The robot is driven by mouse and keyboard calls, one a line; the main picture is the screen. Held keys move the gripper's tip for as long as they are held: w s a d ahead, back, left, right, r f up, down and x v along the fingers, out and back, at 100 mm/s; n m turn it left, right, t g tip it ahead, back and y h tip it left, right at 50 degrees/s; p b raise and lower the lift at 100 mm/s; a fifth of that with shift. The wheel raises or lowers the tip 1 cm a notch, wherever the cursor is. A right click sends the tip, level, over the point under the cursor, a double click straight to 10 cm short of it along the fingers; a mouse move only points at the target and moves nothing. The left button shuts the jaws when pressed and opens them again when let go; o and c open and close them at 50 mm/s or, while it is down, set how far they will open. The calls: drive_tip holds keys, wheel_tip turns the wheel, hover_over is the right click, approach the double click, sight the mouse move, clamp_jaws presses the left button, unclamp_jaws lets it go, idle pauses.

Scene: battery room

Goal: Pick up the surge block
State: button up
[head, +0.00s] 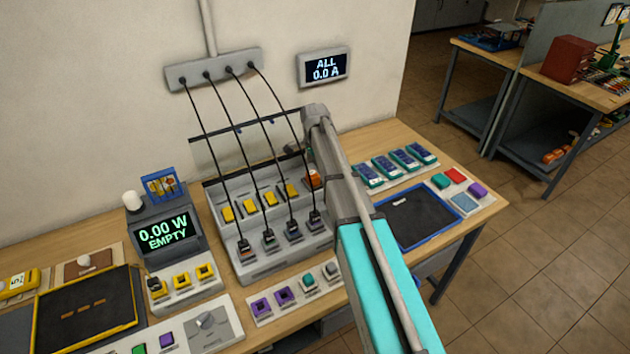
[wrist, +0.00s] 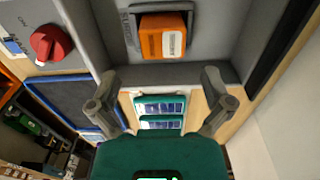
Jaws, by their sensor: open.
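An orange block (wrist: 164,40) with a pale marked label sits in a recess of a grey housing, at the top middle of the wrist view. I take it for the surge block, though its lettering is too small to read. It also shows in the head view (head: 313,178), partly hidden by my arm, at the right end of the grey rack. My gripper (wrist: 160,92) is open and empty, its fingers apart below the block in the wrist picture and not touching it. In the head view my gripper is mostly hidden behind the arm.
A red knob (wrist: 51,43) stands left of the block in the wrist view. Several black cables hang from the wall bar (head: 213,68) to plugs in the rack (head: 285,261). Teal-and-blue modules (head: 387,167) and a blue-edged tray (head: 417,217) lie to the right.

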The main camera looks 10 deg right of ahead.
sight(312, 173)
drive_tip(key=shift+f, duration=0.15)
drive_tip(key=f+b, duration=0.3)
drive_tip(key=shift+w+a, duration=0.2)
drive_tip(key=shift+a, duration=0.1)
drive_tip(key=shift+f+b, duration=1)
drive_tip(key=shift+b, duration=0.1)
drive_tip(key=c, duration=1.3)
drive_tip(key=shift+o, duration=0.2)
drive_tip(key=shift+r, duration=0.25)
